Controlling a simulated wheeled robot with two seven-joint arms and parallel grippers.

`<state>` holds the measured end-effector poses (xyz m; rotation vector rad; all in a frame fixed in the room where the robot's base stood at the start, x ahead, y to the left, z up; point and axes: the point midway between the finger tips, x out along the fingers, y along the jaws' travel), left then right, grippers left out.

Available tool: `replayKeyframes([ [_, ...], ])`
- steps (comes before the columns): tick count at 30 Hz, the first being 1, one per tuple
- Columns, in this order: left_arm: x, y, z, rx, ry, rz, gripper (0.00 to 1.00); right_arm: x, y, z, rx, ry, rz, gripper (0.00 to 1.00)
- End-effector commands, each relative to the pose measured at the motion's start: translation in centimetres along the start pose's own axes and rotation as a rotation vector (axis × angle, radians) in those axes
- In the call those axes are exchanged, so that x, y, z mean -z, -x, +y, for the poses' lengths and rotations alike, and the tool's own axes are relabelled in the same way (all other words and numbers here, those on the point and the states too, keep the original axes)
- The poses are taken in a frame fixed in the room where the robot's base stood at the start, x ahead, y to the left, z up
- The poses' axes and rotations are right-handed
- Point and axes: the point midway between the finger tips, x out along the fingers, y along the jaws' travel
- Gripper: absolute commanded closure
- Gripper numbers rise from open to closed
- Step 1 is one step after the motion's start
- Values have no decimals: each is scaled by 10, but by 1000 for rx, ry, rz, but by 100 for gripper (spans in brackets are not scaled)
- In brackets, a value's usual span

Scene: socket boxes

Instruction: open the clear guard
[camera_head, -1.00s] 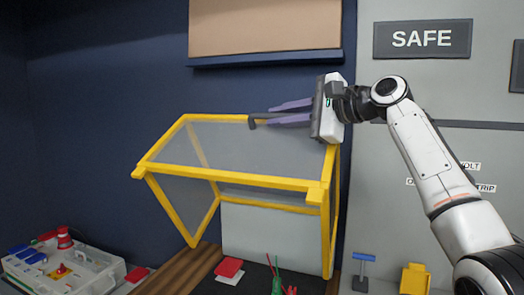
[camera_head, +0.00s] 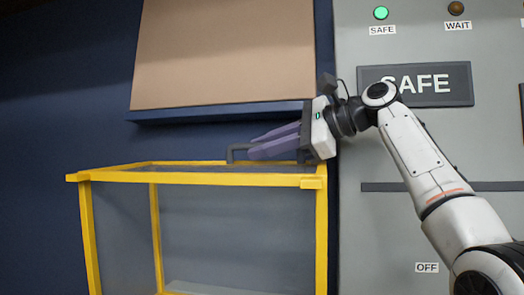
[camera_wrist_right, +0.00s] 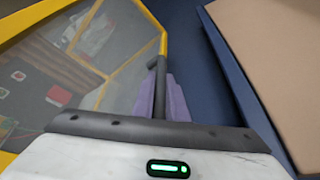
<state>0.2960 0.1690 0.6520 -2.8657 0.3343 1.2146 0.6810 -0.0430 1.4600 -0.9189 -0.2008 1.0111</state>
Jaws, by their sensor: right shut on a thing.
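The clear guard is a box-like frame of yellow bars with see-through panels; its front top bar (camera_head: 200,179) is near level in the head view, with the top panel seen almost edge-on. Its lower part is out of that picture. A dark grey handle (camera_head: 236,148) stands on the guard's top at the back. My right gripper (camera_head: 262,148) is shut on this handle with its purple fingers, coming from the right. In the right wrist view the handle (camera_wrist_right: 159,85) lies between the fingers, with the guard's clear panel (camera_wrist_right: 85,55) to the left. My left gripper is not in view.
A tan board (camera_head: 225,50) with a dark blue ledge (camera_head: 220,112) is on the blue wall above the guard. A grey panel at right bears a SAFE sign (camera_head: 440,85), a lit green lamp (camera_head: 381,13) and an unlit amber lamp (camera_head: 456,8).

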Motion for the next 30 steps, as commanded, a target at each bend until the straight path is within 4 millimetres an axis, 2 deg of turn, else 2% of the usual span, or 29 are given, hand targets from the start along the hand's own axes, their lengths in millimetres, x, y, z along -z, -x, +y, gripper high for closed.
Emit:
replayKeyframes([
  [1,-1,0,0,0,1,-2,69,5,-3,5,-15,-5,8,100],
  [7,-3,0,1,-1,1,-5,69,5,-3,5,-15,-4,9,100],
  [8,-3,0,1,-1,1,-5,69,5,-3,5,-15,-4,9,86],
  [11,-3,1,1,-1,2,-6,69,5,-3,5,-14,-4,8,69],
  [19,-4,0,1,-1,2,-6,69,4,-2,4,-13,-3,7,69],
  [22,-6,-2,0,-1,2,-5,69,5,5,4,-10,-2,7,69],
  [26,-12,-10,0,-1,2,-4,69,6,26,5,-6,-1,7,69],
  [30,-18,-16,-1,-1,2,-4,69,5,56,4,-3,-1,6,69],
])
